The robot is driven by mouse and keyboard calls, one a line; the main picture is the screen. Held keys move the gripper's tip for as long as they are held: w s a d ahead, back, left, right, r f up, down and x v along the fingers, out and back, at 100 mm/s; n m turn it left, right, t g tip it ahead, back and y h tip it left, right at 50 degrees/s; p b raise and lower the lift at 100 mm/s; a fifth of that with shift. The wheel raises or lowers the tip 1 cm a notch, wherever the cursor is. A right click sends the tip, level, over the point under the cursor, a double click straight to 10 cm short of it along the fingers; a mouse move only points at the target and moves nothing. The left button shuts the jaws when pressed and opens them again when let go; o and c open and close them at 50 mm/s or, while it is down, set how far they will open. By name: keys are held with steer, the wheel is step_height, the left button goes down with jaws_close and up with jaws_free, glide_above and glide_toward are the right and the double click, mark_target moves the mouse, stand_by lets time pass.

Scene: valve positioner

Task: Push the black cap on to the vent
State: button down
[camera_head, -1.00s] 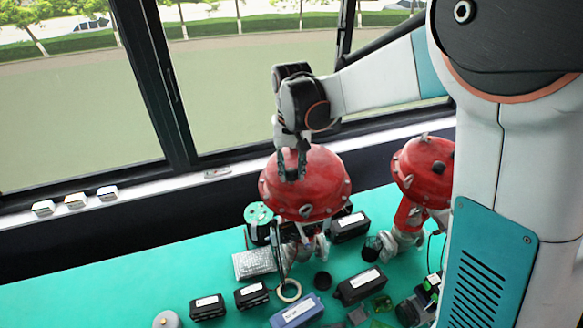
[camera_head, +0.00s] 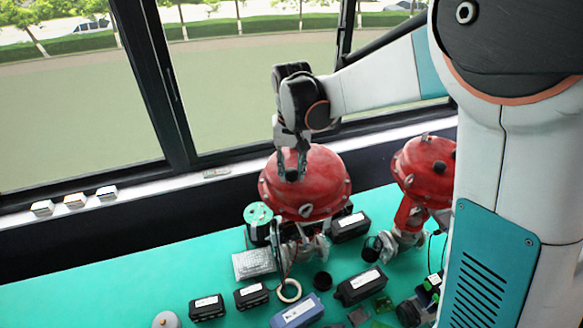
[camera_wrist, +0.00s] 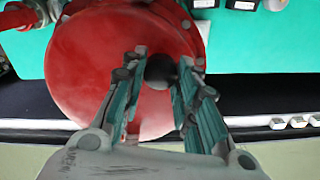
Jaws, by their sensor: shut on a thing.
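The black cap (camera_wrist: 161,71) shows in the wrist view between the fingertips of my gripper (camera_wrist: 158,84), against the red dome. The gripper is shut on the cap. In the head view my gripper (camera_head: 291,165) points down at the front of the left red dome actuator (camera_head: 318,182), and its tips overlap the dome. The wrist view shows the same red dome (camera_wrist: 80,65) right behind the cap. The vent is hidden behind the cap and fingers. I cannot tell whether the cap is seated on it.
A second red actuator (camera_head: 424,168) with a black cap on its dome stands to the right. Black boxes (camera_head: 360,285), a blue box (camera_head: 297,311), a beige ring (camera_head: 289,291) and a green-topped part (camera_head: 258,215) are on the teal table (camera_head: 120,285). The window (camera_head: 240,80) is behind.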

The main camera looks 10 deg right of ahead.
steer(key=shift+f+b, duration=0.6)
steer(key=shift+b, duration=0.1)
stand_by(0.8)
steer(key=c, duration=1.2)
jaws_free()
steer(key=shift+o, duration=0.2)
